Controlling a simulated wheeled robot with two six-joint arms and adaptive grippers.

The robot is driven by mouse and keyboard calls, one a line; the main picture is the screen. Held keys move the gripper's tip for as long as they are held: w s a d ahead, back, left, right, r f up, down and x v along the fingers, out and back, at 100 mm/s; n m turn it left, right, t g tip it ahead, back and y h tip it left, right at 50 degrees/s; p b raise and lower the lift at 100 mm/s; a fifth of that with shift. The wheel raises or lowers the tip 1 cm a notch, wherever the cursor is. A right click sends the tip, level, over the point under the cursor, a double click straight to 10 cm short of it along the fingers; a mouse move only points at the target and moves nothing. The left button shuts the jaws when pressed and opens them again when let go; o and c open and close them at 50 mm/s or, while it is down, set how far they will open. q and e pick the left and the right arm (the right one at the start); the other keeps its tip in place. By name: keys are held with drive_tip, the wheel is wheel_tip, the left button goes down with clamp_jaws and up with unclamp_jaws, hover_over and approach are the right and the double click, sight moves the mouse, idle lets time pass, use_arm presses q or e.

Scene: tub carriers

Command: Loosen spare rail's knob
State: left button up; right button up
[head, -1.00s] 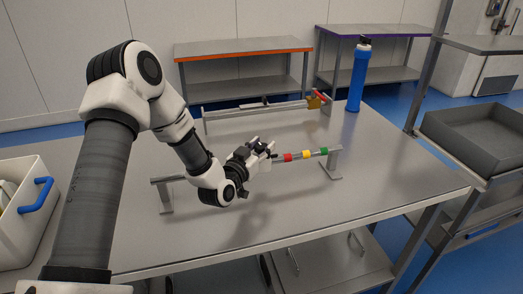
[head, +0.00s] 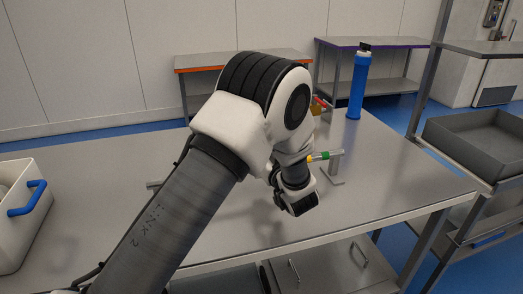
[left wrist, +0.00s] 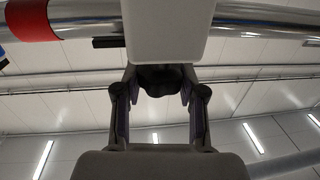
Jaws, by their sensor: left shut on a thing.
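The front rail (head: 336,154) stands on the steel table, mostly hidden behind my left arm in the head view. Its yellow and green bands and its right post show. In the left wrist view the rail (left wrist: 245,20) crosses the top of the picture, with a red band (left wrist: 33,20) at the left. A dark knob (left wrist: 162,78) lies between the fingers of my left gripper (left wrist: 160,88), which is shut on it. A pale block partly covers the knob and rail. My right gripper is not in view.
The steel table (head: 385,185) is clear at the right. A blue cylinder (head: 358,88) stands at its back right. A yellow and red piece (head: 318,106) shows behind my arm. A white tub (head: 22,240) with a blue handle is at the left, and a grey tray (head: 475,145) at the right.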

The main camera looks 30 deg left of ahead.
use_arm(q)
drive_tip(key=n+g+y, duration=0.2)
drive_tip(key=g, duration=0.2)
drive_tip(key=shift+n, duration=0.4)
drive_tip(key=n+g, duration=0.1)
drive_tip(key=g, duration=0.1)
drive_tip(key=shift+f+n+g+y, duration=0.15)
drive_tip(key=shift+n+g+y, duration=0.15)
drive_tip(key=shift+n+y, duration=0.1)
drive_tip(key=n+g+b, duration=0.1)
drive_tip(key=n+g, duration=0.1)
drive_tip(key=g, duration=0.2)
drive_tip(key=shift+a+f+n, duration=0.1)
drive_tip(key=shift+n, duration=0.2)
drive_tip(key=shift+n+g+h+b, duration=0.15)
drive_tip(key=shift+n+g+b, duration=0.25)
drive_tip(key=shift+n+g, duration=0.6)
drive_tip(key=shift+n+g+h+b, duration=0.15)
drive_tip(key=shift+n+g+b, duration=0.3)
drive_tip(key=shift+g, duration=0.95)
drive_tip(key=shift+r, duration=0.2)
drive_tip(key=o, duration=1.2)
drive_tip(key=shift+a, duration=0.1)
drive_tip(key=shift+r, duration=0.1)
